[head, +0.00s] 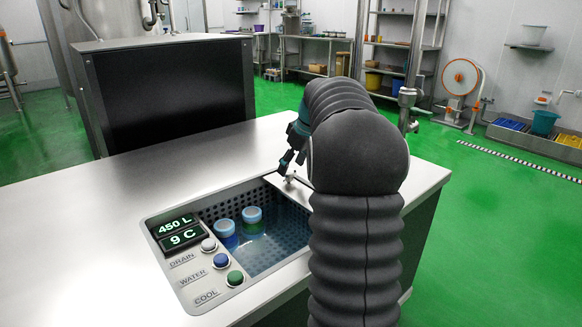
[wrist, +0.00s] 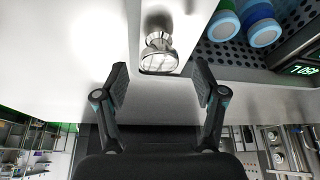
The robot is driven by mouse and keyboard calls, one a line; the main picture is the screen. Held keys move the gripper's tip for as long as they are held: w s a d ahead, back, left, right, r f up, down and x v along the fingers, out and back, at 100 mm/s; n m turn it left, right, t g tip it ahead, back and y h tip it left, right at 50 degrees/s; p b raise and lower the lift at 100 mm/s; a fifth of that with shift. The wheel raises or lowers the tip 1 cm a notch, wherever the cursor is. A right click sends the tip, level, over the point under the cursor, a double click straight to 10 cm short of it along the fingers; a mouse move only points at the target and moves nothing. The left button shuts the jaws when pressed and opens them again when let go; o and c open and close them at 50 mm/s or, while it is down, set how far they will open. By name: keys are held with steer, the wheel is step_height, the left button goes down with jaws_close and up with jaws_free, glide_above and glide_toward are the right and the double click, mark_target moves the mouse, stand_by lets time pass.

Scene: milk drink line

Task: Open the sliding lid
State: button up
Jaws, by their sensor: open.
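The sliding lid (head: 298,193) is a pale flat panel over the right end of a sunken tank (head: 272,252) in the counter. The rest of the tank is uncovered. The lid carries a shiny metal knob (wrist: 160,52), seen in the wrist view near the lid's end. My gripper (wrist: 161,82) is open, with one finger to each side of the knob's line in that view. The fingers look empty, and I see no contact with the knob. In the head view my gripper (head: 288,166) is at the lid, partly hidden by my arm.
A large black box (head: 168,92) stands behind. The counter (head: 95,215) left of the tank is clear.

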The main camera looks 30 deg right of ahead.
steer(key=v, duration=1.1)
steer(key=shift+s, duration=0.1)
